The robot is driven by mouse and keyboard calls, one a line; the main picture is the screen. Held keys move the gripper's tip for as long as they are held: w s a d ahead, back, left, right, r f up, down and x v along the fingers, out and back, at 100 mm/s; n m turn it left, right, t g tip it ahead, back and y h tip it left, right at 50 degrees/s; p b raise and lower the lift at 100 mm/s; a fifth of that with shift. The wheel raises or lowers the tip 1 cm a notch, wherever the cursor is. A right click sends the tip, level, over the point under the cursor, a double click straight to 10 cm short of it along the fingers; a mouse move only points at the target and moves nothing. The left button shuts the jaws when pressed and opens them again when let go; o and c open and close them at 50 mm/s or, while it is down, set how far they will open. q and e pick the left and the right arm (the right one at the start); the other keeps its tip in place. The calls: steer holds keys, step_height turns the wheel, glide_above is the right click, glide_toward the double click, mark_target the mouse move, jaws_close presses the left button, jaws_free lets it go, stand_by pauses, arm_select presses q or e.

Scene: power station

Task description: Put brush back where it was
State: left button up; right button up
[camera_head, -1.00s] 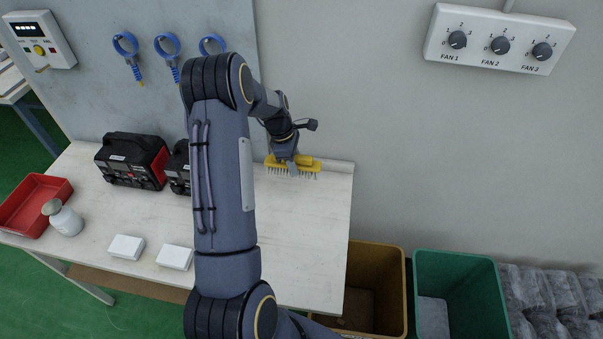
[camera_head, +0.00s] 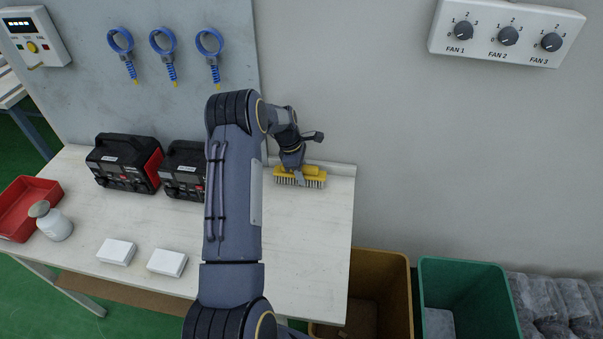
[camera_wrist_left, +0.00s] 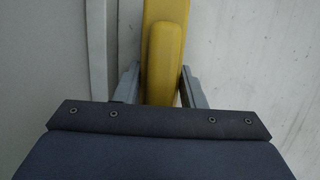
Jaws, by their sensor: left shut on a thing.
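The brush (camera_head: 314,182) has a yellow body and dark bristles. It is at the back right of the white table (camera_head: 310,240), close to the ledge along the wall. My left gripper (camera_head: 299,177) is shut on it from above. In the left wrist view the brush's yellow handle (camera_wrist_left: 163,60) lies between the two grey fingers of the left gripper (camera_wrist_left: 160,88). I cannot tell whether the bristles touch the tabletop. My right gripper is not in view.
Two black-and-red power units (camera_head: 125,163) stand at the back left of the table. Two white boxes (camera_head: 167,262), a white bottle (camera_head: 52,222) and a red tray (camera_head: 22,208) are nearer the front. A brown bin (camera_head: 372,262) and a green bin (camera_head: 470,270) stand right of the table.

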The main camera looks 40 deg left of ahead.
arm_select(q)
steer(key=shift+f, duration=0.15)
steer(key=o, duration=0.8)
steer(key=shift+o, duration=0.2)
steer(key=b+v, duration=0.1)
steer(key=v, duration=1)
steer(key=shift+r, duration=0.4)
steer(key=s+d+r+m+t, duration=0.2)
steer(key=s+d+r+m, duration=0.9)
steer(key=s+d+r, duration=0.3)
steer(key=s+d+f+m+t+h, duration=0.1)
steer(key=s+d+f+m+t, duration=0.1)
steer(key=s+d+m, duration=0.9)
steer(key=s+d+f, duration=0.1)
steer(key=s+d, duration=0.1)
steer(key=s, duration=0.2)
steer(key=shift+s, duration=0.25)
